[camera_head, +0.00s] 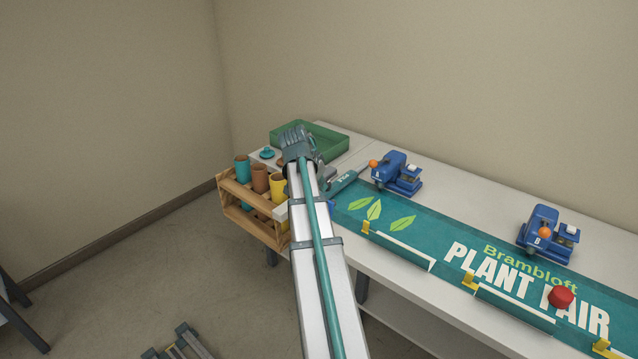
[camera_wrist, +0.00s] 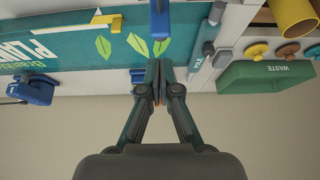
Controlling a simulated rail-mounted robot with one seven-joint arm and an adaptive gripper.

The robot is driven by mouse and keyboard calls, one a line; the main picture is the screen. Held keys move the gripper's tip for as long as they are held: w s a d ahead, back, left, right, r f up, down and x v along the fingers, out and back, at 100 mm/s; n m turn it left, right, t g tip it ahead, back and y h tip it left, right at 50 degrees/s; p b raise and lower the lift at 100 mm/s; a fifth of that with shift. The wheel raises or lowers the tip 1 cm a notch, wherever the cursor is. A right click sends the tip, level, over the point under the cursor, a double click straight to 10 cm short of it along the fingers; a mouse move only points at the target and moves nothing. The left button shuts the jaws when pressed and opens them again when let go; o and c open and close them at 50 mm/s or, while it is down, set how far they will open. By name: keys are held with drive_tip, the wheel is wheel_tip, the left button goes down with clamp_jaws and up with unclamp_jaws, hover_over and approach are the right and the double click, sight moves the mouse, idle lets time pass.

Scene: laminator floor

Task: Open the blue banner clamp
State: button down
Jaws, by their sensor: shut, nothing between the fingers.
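Two blue banner clamps stand along the back edge of the teal banner (camera_head: 445,238). The left clamp (camera_head: 402,178) has an orange knob at its left end; the right clamp (camera_head: 541,229) has an orange knob at its front. I cannot tell whether either is open. My gripper (camera_head: 301,150) is left of both, high over the bench's left part, its fingertips unclear there. In the wrist view my gripper (camera_wrist: 162,100) is shut and empty, apart from everything. One blue clamp (camera_wrist: 35,89) shows at left there; a blue piece (camera_wrist: 138,75) is partly hidden by a finger.
A green waste tray (camera_head: 333,141) sits at the back left. A wooden rack (camera_head: 252,225) with several cups hangs at the bench's left front. A teal tool (camera_head: 342,183) lies left of the banner.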

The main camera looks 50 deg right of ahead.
sight(331, 201)
drive_tip(key=p+x, duration=0.2)
drive_tip(key=x, duration=0.4)
drive_tip(key=shift+d+f, duration=0.2)
drive_tip(key=shift+f, duration=0.05)
drive_tip(key=shift+s+a+f+p, duration=0.1)
drive_tip(key=shift+a+f+p, duration=0.7)
drive_tip(key=shift+a+f, duration=0.6)
drive_tip(key=shift+f, duration=0.15)
